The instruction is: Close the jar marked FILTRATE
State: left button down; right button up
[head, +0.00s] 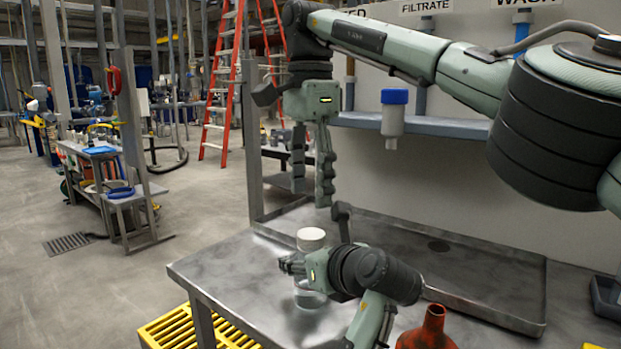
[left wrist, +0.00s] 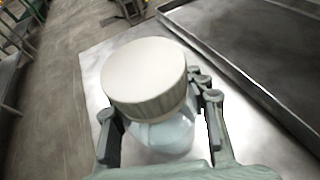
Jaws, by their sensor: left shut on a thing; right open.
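A clear jar (head: 309,297) with a white lid (head: 311,238) stands upright on the grey metal bench. In the left wrist view the ribbed white lid (left wrist: 145,78) sits on top of the clear jar (left wrist: 170,137); I cannot tell how tightly it is on. No marking on the jar is readable. My left gripper (head: 292,265) is shut on the jar's body below the lid, with one finger on each side in the left wrist view (left wrist: 160,135). My right gripper (head: 313,188) is open and empty, pointing down above the lid and apart from it.
A shallow metal tray (head: 480,306) covers the back of the bench (head: 230,272). An orange-brown vessel (head: 428,335) stands at the front. The bench left of the jar is clear.

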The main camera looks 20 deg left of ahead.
aim_at(310, 233)
jog(key=n, duration=0.4)
jog(key=shift+r, duration=0.2)
jog(key=n, duration=0.5)
jog(key=shift+r, duration=0.15)
jog(key=shift+f, duration=4)
jog(key=c, duration=1.2)
jog(key=m, duration=0.3)
